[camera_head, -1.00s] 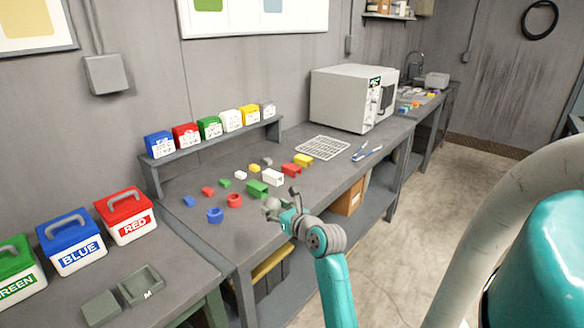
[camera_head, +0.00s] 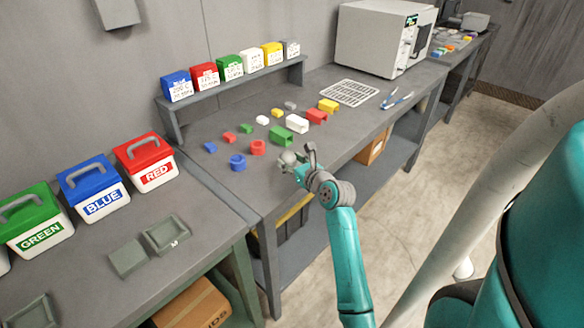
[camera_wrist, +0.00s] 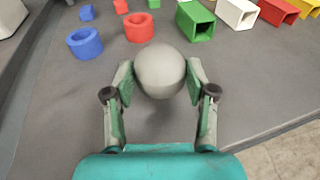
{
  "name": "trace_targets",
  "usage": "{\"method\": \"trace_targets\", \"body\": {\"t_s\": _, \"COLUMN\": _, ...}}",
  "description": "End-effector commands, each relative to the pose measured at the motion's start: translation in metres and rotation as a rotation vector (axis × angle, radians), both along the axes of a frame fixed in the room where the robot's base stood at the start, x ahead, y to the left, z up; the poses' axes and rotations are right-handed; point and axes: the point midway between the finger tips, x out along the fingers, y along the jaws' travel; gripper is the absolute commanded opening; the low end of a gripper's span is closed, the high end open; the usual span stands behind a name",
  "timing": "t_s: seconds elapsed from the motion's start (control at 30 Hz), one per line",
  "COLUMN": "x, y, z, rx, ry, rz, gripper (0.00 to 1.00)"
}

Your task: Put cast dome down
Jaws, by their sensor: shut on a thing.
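The cast dome (camera_wrist: 160,70) is a plain grey rounded piece. In the wrist view my gripper (camera_wrist: 160,82) has one finger on each side of it and is shut on it. In the head view the dome (camera_head: 288,158) shows small at the end of my gripper (camera_head: 292,163), over the front part of the grey workbench (camera_head: 215,180). A shadow lies on the bench below the dome in the wrist view. I cannot tell how high the dome is above the surface.
A blue ring (camera_head: 238,162), a red ring (camera_head: 257,147) and a green square tube (camera_head: 289,137) lie just beyond the gripper. White (camera_head: 297,123) and red tubes (camera_head: 317,116) lie farther right. The bench is bare near its front edge. A white oven (camera_head: 385,40) stands at the back right.

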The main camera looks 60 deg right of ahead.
Motion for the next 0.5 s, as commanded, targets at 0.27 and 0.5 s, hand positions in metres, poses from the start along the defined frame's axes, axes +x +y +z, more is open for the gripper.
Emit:
{"method": "trace_targets", "body": {"t_s": 0.27, "x": 0.000, "y": 0.000, "z": -0.030, "rx": 0.000, "ry": 0.001, "rz": -0.001, "gripper": 0.14}}
{"method": "trace_targets", "body": {"t_s": 0.5, "x": 0.000, "y": 0.000, "z": -0.030, "rx": 0.000, "ry": 0.000, "rz": -0.001, "gripper": 0.14}}
